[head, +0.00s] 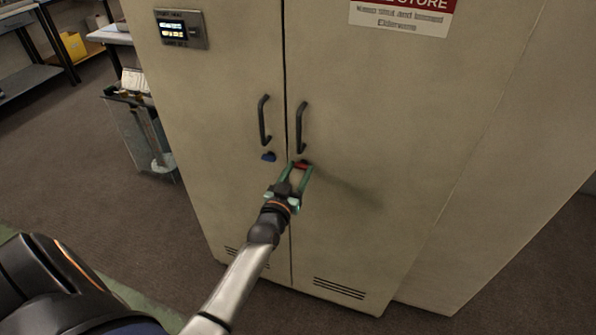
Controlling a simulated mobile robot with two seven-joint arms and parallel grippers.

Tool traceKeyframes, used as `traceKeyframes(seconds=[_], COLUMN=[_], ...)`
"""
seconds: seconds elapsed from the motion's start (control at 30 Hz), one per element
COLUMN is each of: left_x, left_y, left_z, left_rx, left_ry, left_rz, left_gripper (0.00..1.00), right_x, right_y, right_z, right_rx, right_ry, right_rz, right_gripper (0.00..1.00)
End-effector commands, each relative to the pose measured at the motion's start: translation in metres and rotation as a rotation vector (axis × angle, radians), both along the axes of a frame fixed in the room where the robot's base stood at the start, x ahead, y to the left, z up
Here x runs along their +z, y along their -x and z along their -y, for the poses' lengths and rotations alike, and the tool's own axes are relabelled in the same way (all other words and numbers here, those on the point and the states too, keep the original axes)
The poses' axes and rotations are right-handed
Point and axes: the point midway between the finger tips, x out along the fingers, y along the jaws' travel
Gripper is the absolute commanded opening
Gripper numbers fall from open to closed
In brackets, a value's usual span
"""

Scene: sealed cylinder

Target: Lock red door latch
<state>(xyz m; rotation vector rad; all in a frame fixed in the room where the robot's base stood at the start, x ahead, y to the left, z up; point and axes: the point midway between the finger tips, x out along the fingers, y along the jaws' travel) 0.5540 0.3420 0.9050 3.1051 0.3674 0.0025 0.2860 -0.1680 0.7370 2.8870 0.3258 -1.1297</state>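The red latch (301,163) is on the right door of the beige cabinet (365,150), just below that door's black handle (301,128). My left gripper (299,168) is at the red latch, with its green fingers on either side of it. The fingers stand apart; whether they touch the latch is too small to tell. The fingers partly hide the latch. My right gripper is not in view.
A small display panel (181,29) is on the left door, and a red and white sign (403,14) is on the right door. A grey bin (141,135) stands left of the cabinet. Tables are at the back left. The carpet (70,160) left of the cabinet is clear.

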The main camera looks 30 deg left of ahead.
Motion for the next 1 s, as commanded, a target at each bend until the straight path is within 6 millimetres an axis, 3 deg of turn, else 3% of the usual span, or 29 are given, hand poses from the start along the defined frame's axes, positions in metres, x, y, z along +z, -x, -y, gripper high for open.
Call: traceKeyframes(seconds=[0.03, 0.27, 0.6, 0.77, 1.0], left_x=[0.002, 0.001, 0.001, 0.004, 0.005], left_y=[-0.001, 0.000, 0.005, 0.026, 0.076], left_z=[0.000, 0.000, 0.001, 0.007, 0.018], left_rx=[0.000, 0.000, 0.000, -0.001, -0.001], left_ry=[0.003, 0.001, 0.000, 0.000, 0.001], left_rz=[0.006, 0.002, -0.001, -0.003, -0.003], left_gripper=[0.54, 0.80, 0.80, 0.80, 0.80], right_x=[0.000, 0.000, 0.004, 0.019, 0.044], right_y=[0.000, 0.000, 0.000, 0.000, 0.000], right_z=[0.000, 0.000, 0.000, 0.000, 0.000], right_rx=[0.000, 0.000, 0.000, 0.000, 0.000], right_ry=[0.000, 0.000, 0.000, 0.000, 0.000], right_rz=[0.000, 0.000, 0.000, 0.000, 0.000], right_gripper=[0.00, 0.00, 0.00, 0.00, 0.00])
